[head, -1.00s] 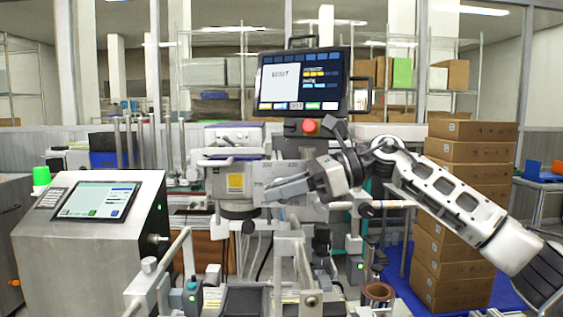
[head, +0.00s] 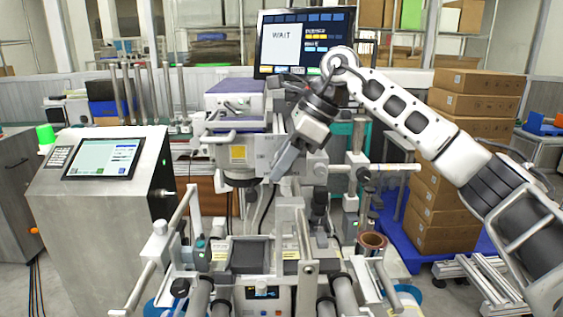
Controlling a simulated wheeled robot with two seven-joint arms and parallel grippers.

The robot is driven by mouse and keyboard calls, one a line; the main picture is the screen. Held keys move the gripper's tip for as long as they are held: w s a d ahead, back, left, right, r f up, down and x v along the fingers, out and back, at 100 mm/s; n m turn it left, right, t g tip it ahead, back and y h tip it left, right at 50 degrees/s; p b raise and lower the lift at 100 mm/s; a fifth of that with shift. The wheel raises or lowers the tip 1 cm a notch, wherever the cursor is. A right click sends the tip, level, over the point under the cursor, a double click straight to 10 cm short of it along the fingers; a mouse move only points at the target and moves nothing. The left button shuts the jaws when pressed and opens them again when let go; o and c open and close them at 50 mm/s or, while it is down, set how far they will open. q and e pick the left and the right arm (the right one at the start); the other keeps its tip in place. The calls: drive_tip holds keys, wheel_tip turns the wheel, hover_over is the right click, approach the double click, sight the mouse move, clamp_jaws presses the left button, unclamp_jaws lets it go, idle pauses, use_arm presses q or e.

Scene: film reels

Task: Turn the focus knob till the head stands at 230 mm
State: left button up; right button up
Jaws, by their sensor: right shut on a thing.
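My right gripper (head: 283,164) reaches in from the right and points down and to the left, in front of the machine's head (head: 238,152). Its fingers are shut at the right side of that head, on what appears to be the focus knob. The knob itself is hidden by the fingers, so I cannot see its angle. The machine's screen (head: 290,40) above shows the word WAIT. A small display (head: 262,293) sits low on the front of the machine, too small to read. No millimetre reading is legible. My left gripper is not in view.
A grey console (head: 95,195) with a tilted touchscreen (head: 104,158) and a green lamp (head: 45,134) stands at left. Rails and rollers fill the front of the machine. Stacked cardboard boxes (head: 470,108) stand behind my right arm. A brown core (head: 373,241) sits right of centre.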

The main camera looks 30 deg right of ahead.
drive_tip(key=shift+a+r, duration=0.15)
drive_tip(key=shift+r, duration=0.25)
drive_tip(key=o, duration=0.6)
drive_tip(key=shift+o, duration=1)
drive_tip(key=shift+s+a+r, duration=0.1)
drive_tip(key=shift+s, duration=0.25)
drive_tip(key=shift+w+f, duration=0.15)
drive_tip(key=shift+f, duration=0.05)
drive_tip(key=v, duration=1.6)
